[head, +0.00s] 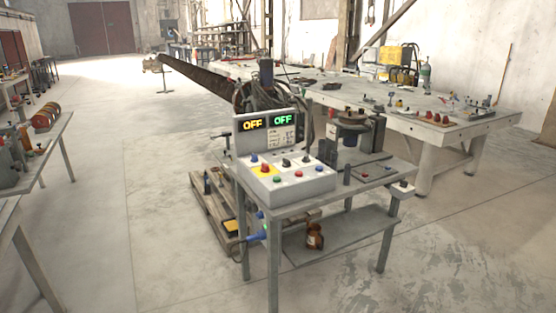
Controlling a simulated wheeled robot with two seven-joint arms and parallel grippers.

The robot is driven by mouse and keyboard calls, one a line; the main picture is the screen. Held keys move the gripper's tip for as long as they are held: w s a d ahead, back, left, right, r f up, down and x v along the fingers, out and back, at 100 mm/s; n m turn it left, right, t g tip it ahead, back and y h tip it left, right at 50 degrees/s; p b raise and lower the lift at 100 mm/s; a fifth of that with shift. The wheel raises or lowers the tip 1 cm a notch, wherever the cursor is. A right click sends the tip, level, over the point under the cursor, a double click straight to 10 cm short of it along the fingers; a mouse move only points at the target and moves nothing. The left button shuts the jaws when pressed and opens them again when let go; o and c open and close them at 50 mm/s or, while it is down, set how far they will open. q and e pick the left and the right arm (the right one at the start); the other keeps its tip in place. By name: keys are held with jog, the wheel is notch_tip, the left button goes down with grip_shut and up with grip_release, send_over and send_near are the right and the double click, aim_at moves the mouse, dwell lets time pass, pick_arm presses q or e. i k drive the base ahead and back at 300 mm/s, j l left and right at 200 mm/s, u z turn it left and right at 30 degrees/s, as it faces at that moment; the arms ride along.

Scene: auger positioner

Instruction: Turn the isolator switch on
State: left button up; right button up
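A grey control box (290,187) stands on a metal table in the middle of the head view. Its upright panel (268,139) shows two lit "OFF" readings, one orange (252,125) and one green (283,119). On the sloped top, a red knob (264,168) sits on a yellow plate, which looks like an isolator switch; its exact setting is too small to tell. A black switch (286,161), a blue knob (254,158) and several coloured buttons are beside it. Neither of my grippers is in view.
The table (273,230) has a lower shelf with a brown jar (315,237). A wooden pallet (212,215) lies at its left. A large workbench (450,128) stands behind, and other tables line the left. The floor in front is open.

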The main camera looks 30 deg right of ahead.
aim_at(265, 168)
jog(key=i+z, duration=0.1)
jog(key=z, duration=0.4)
jog(key=i+j+z, duration=0.15)
jog(key=i+z, duration=0.35)
jog(key=i+j+z, duration=0.1)
jog(key=i+j, duration=0.25)
jog(key=i, duration=0.25)
jog(key=i+j+z, duration=0.1)
jog(key=i+j, duration=0.3)
jog(key=i, duration=0.25)
